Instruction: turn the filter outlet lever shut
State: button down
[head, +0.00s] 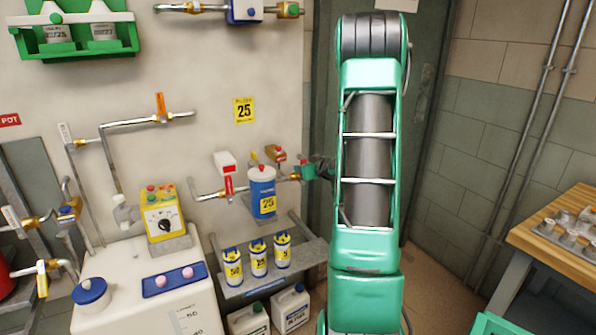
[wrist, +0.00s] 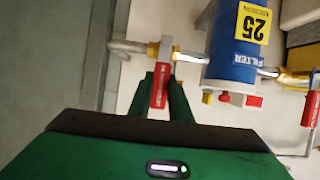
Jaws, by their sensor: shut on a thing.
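The blue filter housing (head: 262,192) with a yellow 25 label stands on the wall pipe; it also shows upside down in the wrist view (wrist: 232,62). The red filter outlet lever (wrist: 161,86) is on a brass valve (wrist: 158,50) beside the housing. In the wrist view the lever lies across the pipe. My gripper (wrist: 165,88) is shut on this lever, with its green fingers either side of it. In the head view my gripper (head: 310,171) is at the housing's right, and the lever in its grip is mostly hidden.
Another red lever (head: 229,184) is on the pipe left of the housing. A shelf with several labelled canisters (head: 259,257) is below. A yellow dial box (head: 162,216) stands at the left. A wooden bench (head: 562,235) is at the right.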

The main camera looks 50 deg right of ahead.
jog(key=shift+w+r, duration=0.25)
jog(key=shift+r, duration=0.1)
jog(key=c, duration=1.8)
grip_release()
jog(key=shift+o, duration=0.9)
jog(key=shift+f, duration=0.2)
jog(key=shift+s, duration=0.1)
jog(key=v, duration=1)
jog(key=shift+s, duration=0.3)
jog(key=shift+a, duration=0.15)
